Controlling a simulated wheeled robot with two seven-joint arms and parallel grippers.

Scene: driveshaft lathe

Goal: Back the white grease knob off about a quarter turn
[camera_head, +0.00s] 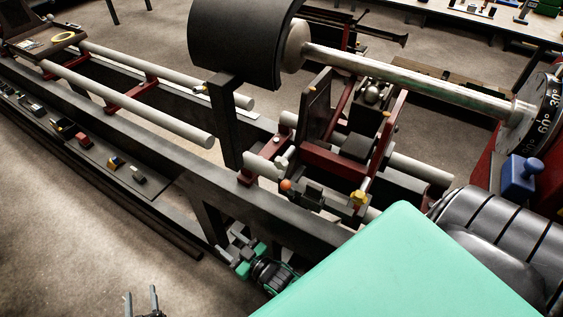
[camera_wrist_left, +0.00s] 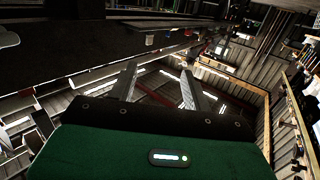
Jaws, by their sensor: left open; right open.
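A small white knob (camera_head: 282,161) shows on the lathe carriage in the head view, above an orange knob (camera_head: 286,185). I take it as the grease knob; its turn angle is too small to read. My left gripper (camera_head: 142,299) is at the bottom edge, open and empty, well below and left of the knob. Its two spread fingers also show in the left wrist view (camera_wrist_left: 158,86), with nothing between them. My right gripper (camera_head: 232,250) is open below the dark front rail, apart from the knob.
The dark front rail (camera_head: 195,183) lies between my grippers and the carriage. A long shaft (camera_head: 410,80) spans above. The floor at lower left is clear.

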